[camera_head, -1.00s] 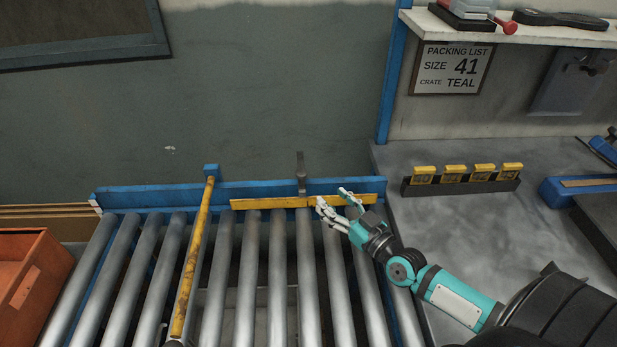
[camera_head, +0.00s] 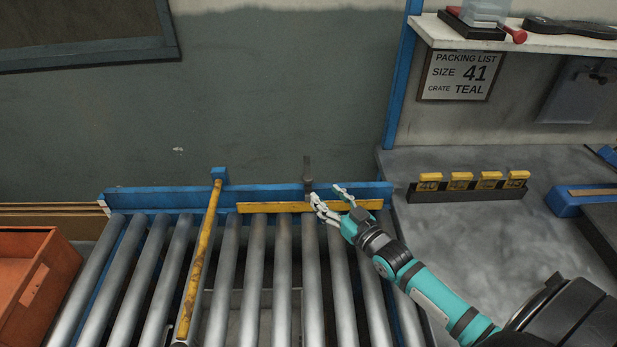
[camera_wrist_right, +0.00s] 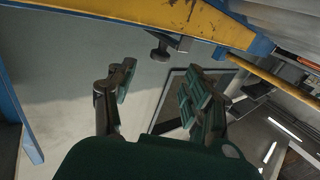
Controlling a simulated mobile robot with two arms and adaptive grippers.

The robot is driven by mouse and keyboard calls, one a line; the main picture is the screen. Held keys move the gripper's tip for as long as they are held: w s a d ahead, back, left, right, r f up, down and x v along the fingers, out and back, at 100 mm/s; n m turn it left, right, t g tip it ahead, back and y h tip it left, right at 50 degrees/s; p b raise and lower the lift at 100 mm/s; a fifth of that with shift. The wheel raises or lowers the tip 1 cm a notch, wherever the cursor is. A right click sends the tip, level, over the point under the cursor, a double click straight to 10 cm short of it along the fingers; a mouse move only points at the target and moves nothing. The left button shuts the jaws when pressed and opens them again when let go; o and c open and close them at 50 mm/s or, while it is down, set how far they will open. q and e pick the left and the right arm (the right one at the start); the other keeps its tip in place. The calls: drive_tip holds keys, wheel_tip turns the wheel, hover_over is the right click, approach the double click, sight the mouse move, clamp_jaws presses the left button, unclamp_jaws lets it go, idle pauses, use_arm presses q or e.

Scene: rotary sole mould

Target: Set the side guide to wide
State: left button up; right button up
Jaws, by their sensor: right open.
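The side guide is a yellow bar (camera_head: 262,208) lying along the blue rail (camera_head: 150,199) at the far side of the roller conveyor. A dark upright lever (camera_head: 308,172) stands behind its middle. My right gripper (camera_head: 327,193) is open and empty, just right of the lever and over the yellow bar's right part. The wrist view shows the gripper's parted fingers (camera_wrist_right: 157,88) below a yellow bar (camera_wrist_right: 190,18) and a dark knob (camera_wrist_right: 160,52). I cannot tell whether a finger touches the guide. My left gripper is out of view.
A long yellow rod (camera_head: 200,260) crosses the rollers on the left. An orange crate (camera_head: 32,285) stands at the lower left. A grey bench (camera_head: 470,235) on the right carries a holder with yellow tags (camera_head: 465,192).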

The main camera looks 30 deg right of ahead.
sight(312, 182)
drive_tip(key=w, duration=0.5)
drive_tip(key=w+a, duration=0.1)
drive_tip(key=w, duration=0.2)
drive_tip(key=shift+w+a, duration=0.1)
drive_tip(key=shift+w, duration=0.2)
clamp_jaws()
